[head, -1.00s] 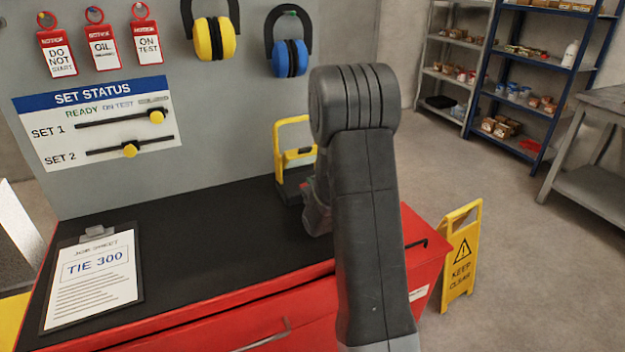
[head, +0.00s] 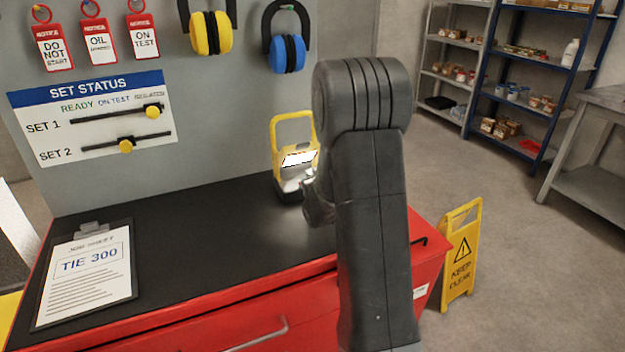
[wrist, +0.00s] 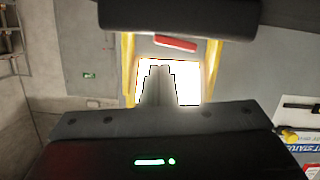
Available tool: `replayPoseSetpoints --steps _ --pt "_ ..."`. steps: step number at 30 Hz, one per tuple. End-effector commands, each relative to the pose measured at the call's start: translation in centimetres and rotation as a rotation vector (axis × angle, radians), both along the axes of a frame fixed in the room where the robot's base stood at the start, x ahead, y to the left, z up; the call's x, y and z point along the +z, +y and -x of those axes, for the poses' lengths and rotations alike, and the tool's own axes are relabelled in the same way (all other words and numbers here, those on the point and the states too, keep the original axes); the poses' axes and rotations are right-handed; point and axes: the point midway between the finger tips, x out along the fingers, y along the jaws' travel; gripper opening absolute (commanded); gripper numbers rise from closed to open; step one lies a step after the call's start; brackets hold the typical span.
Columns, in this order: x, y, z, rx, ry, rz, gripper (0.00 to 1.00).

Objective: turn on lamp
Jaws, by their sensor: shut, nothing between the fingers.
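The work lamp (head: 276,150) is yellow with a tall loop handle and stands at the back of the black bench top. Its front panel (head: 299,158) glows bright white, and light falls on the bench before it. In the wrist view the lit panel (wrist: 188,80) sits between yellow side bars, with a red bar (wrist: 176,43) beside it. My gripper (wrist: 160,72) is shut and empty, its fingers dark against the glowing panel. I cannot tell whether they touch the lamp. In the head view my arm hides most of the gripper.
A clipboard with a job sheet (head: 88,275) lies on the bench's left. Tags, ear defenders (head: 286,52) and a SET STATUS board (head: 90,118) are on the grey panel behind. A yellow floor sign (head: 461,255) stands right of the red bench (head: 300,300). Floor shows farther right.

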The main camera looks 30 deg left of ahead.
Motion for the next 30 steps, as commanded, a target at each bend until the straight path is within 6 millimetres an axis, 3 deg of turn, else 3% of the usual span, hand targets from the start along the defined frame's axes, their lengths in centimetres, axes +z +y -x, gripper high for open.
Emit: replayPoseSetpoints --steps 1,3,15,21,30 --pt "1.7 0.2 -0.1 0.000 -0.006 -0.004 0.00" --pt "2.9 0.1 0.0 -0.003 -0.006 -0.005 0.00" --pt "4.2 -5.8 4.6 -0.004 -0.007 -0.006 0.00" --pt "4.7 -7.1 5.7 -0.001 -0.007 -0.005 0.00" --pt "4.8 -7.3 5.9 -0.001 -0.006 -0.004 0.00"
